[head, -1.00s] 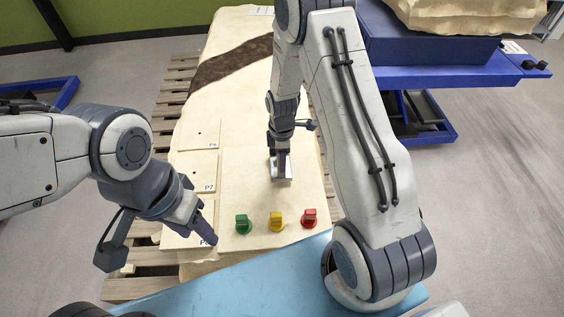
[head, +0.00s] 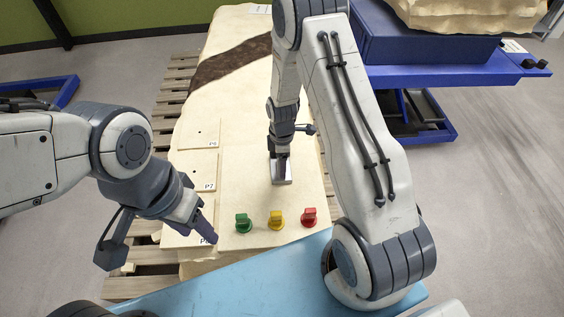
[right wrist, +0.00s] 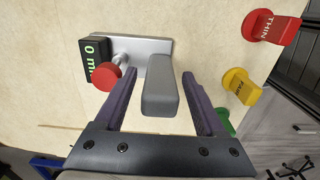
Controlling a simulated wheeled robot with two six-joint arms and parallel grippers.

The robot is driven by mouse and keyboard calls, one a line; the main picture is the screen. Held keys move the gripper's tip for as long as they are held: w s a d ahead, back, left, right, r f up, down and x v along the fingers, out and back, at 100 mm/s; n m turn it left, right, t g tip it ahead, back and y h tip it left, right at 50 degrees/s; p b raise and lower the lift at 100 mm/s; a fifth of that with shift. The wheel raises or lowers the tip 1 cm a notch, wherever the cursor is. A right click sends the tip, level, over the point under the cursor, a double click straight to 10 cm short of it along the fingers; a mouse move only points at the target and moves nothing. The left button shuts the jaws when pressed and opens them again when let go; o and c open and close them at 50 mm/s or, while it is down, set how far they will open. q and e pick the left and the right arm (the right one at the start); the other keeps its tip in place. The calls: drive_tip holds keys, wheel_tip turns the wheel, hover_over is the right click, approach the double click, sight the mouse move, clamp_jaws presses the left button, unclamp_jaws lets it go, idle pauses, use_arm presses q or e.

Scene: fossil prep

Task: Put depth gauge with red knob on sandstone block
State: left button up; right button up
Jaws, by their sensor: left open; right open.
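The depth gauge (right wrist: 150,52) has a silver base, a grey upright handle, a red knob (right wrist: 107,78) and a dark display (right wrist: 96,62) with green digits. In the head view its silver base (head: 287,181) sits on a pale board, partly hidden by my right gripper (head: 281,172). In the right wrist view my right gripper (right wrist: 158,78) is open, with the grey handle between its fingers and gaps visible at both sides. My left gripper (head: 208,238) is open near label P8. A pale, rough sandstone-like block (head: 470,18) rests at the upper right.
Green (head: 243,223), yellow (head: 276,221) and red (head: 308,217) markers stand in a row on the board's near part. Small panels marked P6 and P7 (head: 197,172) lie left. A blue lift table (head: 450,78) carries the block. A wooden pallet (head: 140,268) lies under the slab.

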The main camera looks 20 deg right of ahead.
wheel_tip(320, 180, up, 12)
drive_tip(key=shift+f+b, duration=0.1)
drive_tip(key=shift+b, duration=0.25)
drive_tip(key=s+a+r+m, duration=0.2)
drive_tip(key=s+a+r, duration=0.55)
drive_tip(key=a, duration=0.25)
drive_tip(key=s+a+r+m, duration=0.2)
drive_tip(key=s+r, duration=0.1)
drive_tip(key=s, duration=0.6)
drive_tip(key=s+a+r+m+y, duration=0.1)
drive_tip(key=s+a+r+m, duration=0.2)
drive_tip(key=s, duration=0.5)
drive_tip(key=shift+s+m, duration=0.3)
drive_tip(key=shift+s, duration=0.05)
